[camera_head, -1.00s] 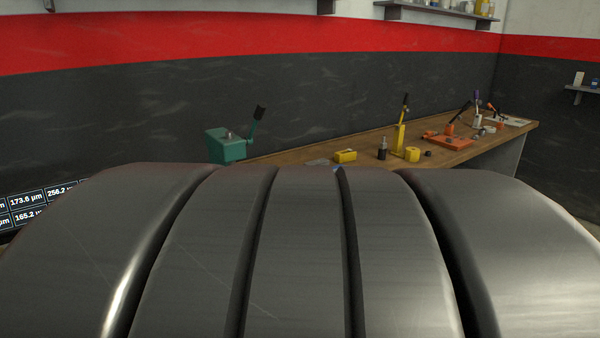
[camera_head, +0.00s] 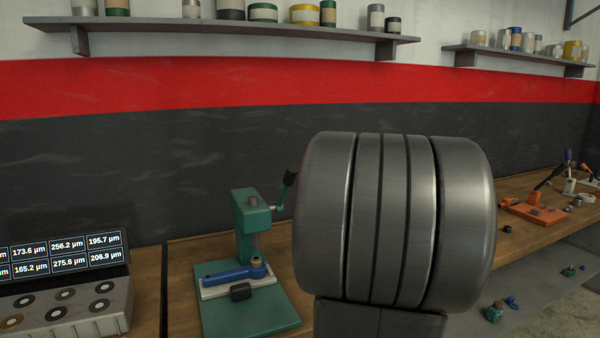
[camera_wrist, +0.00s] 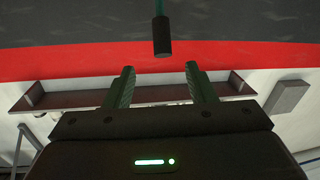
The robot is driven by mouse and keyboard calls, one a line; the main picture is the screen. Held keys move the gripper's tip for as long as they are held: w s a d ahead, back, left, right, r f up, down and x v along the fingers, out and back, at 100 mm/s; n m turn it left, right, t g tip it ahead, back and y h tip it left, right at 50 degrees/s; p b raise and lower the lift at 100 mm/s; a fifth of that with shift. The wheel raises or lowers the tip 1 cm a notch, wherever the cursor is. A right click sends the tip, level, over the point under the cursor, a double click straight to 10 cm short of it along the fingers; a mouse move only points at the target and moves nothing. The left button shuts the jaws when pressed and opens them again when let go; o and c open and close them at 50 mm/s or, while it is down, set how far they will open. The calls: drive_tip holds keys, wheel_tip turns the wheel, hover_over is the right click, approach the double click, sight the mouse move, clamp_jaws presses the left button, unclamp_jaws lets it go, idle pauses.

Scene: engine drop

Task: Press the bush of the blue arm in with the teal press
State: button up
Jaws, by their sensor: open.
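The teal press (camera_head: 253,225) stands on the wooden bench in the head view. Its lever ends in a black handle (camera_head: 290,178) and points up to the right. The blue arm (camera_head: 226,275) lies on a light plate on the press base, with a brass-coloured bush (camera_head: 256,262) at its right end, below the press head. In the wrist view my gripper (camera_wrist: 160,88) is open, its two green fingers apart and nothing between them. The black handle (camera_wrist: 161,38) shows just beyond the fingertips, roughly centred between them, not touching. In the head view my gripper is hidden behind my grey arm link.
A small dark block (camera_head: 240,291) sits on the press base in front of the blue arm. A grey tray (camera_head: 80,312) with several rings and a readout screen (camera_head: 60,262) stand at left. Orange tools (camera_head: 535,210) lie on the bench at right. Wall shelves hang above.

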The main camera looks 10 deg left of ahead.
sight(291, 183)
drive_tip(key=p+x, duration=0.1)
drive_tip(key=x, duration=1.2)
drive_tip(key=shift+w+a, duration=0.2)
drive_tip(key=shift+a, duration=0.15)
clamp_jaws()
